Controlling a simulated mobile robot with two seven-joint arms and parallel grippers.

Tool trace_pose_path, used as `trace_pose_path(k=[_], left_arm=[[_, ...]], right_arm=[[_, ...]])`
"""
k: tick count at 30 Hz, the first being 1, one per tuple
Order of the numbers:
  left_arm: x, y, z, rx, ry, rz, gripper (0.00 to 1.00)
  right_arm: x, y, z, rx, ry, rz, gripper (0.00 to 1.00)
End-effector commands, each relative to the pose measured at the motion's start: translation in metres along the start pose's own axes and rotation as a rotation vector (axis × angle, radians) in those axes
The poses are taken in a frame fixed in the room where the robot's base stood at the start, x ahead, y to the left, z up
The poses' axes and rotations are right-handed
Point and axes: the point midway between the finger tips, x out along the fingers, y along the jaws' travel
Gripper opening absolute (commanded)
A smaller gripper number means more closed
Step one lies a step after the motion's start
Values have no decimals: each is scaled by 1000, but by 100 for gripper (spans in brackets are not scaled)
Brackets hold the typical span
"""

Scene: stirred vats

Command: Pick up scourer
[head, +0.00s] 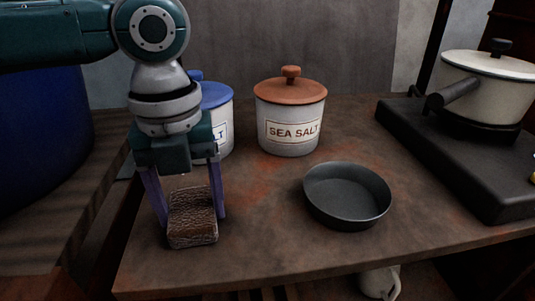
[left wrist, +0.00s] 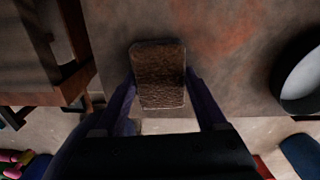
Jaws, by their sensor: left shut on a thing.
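The scourer (head: 192,222) is a brown, rough-textured block near the front left of the table in the head view. My left gripper (head: 190,217) comes down over it from above, with one purple finger on each side. The fingers are shut on the scourer. In the left wrist view the scourer (left wrist: 159,75) sits between the fingertips of my left gripper (left wrist: 160,88). I cannot tell whether the scourer touches the table or is just above it. My right gripper is not in view.
A dark round pan (head: 346,196) stands right of the scourer. Behind are a sea salt jar (head: 289,115) with a terracotta lid and a blue-lidded jar (head: 218,105), partly hidden by my arm. A black stove (head: 455,160) bears a cream pot (head: 487,88). The table's front edge is close.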

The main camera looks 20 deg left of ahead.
Motion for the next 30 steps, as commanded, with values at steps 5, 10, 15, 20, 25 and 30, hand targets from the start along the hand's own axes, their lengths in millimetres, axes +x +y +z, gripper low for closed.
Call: trace_pose_path(k=[5,10,15,20,25,30], left_arm=[[-28,0,1,0,-2,-3,20],[-78,-1,1,0,-4,-4,20],[-129,-1,1,0,-3,-5,20],[-168,-1,1,-1,-3,-4,20],[-192,-1,1,-1,-1,-3,20],[-199,0,0,-1,1,-1,20]], right_arm=[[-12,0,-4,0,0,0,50],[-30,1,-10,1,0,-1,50],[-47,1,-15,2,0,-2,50],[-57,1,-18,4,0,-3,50],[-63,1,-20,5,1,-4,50],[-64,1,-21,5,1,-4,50]])
